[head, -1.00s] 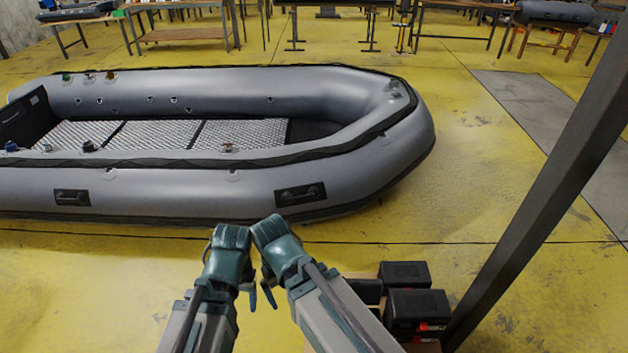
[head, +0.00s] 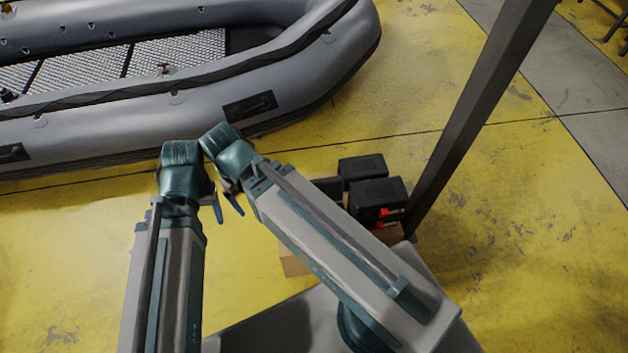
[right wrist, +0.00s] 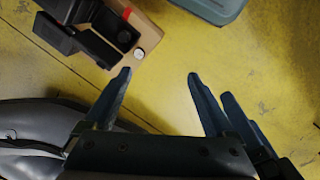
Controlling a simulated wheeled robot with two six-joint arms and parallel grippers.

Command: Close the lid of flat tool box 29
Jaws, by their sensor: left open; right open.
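Black boxes sit close together on a brown box or board (head: 297,265), right of my arms in the head view. One black box (head: 362,169) is at the back, and another with a red mark (head: 377,196) is nearer. A third dark one is partly hidden behind my right arm. I cannot read a number, so I cannot tell which is flat tool box 29. The right wrist view shows a black box part (right wrist: 75,35) at upper left, its lid state unclear. My left gripper (head: 216,207) and right gripper (head: 234,201) are open, empty and apart from the boxes; the right one's fingers (right wrist: 158,75) show spread.
A large grey inflatable boat (head: 190,95) lies across the back left. A dark slanted post (head: 480,110) stands just right of the boxes. Yellow floor (head: 520,250) is open at the right.

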